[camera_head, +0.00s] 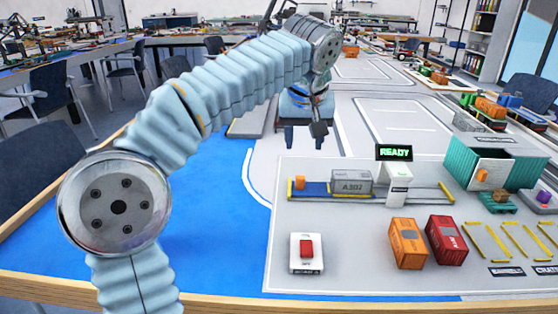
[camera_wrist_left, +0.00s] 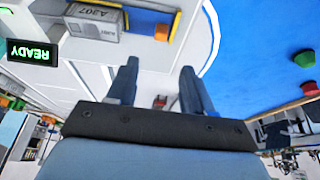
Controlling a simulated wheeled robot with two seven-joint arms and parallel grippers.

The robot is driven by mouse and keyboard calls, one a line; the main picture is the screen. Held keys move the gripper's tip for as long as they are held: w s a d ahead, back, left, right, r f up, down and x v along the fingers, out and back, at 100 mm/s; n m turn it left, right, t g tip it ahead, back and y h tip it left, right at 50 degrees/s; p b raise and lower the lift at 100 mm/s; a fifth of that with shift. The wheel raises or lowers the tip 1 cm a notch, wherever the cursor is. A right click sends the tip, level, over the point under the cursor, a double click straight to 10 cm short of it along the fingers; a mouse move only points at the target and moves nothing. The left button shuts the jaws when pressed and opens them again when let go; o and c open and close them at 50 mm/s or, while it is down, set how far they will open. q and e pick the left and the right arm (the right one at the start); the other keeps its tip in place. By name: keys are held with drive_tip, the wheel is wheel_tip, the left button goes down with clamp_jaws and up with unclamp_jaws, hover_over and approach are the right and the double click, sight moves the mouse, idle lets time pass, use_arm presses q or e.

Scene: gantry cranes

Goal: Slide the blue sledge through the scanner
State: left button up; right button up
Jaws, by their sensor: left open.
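The blue sledge (camera_head: 317,189) lies on a track with yellow ends, left of the scanner. A grey container (camera_head: 351,182) marked A307 rides on it, and an orange block (camera_head: 300,183) stands at its left end. The white scanner (camera_head: 398,185) straddles the track and bears a green READY display (camera_head: 394,152). My left gripper (camera_head: 305,143) is open and empty, behind and above the sledge's left end, apart from it. The left wrist view shows its spread fingers (camera_wrist_left: 160,82), with the container (camera_wrist_left: 95,22) and orange block (camera_wrist_left: 162,32) beyond. My right gripper is not in view.
A white box with a red button (camera_head: 306,249) stands in front of the track. Orange (camera_head: 407,243) and red (camera_head: 447,240) containers stand front right. A teal open container (camera_head: 491,163) is farther right.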

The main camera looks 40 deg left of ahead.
sight(301, 177)
use_arm(q)
drive_tip(key=x, duration=1.3)
drive_tip(key=shift+w+a+f, duration=0.15)
drive_tip(key=shift+a+f, duration=0.05)
drive_tip(key=shift+f, duration=0.05)
clamp_jaws()
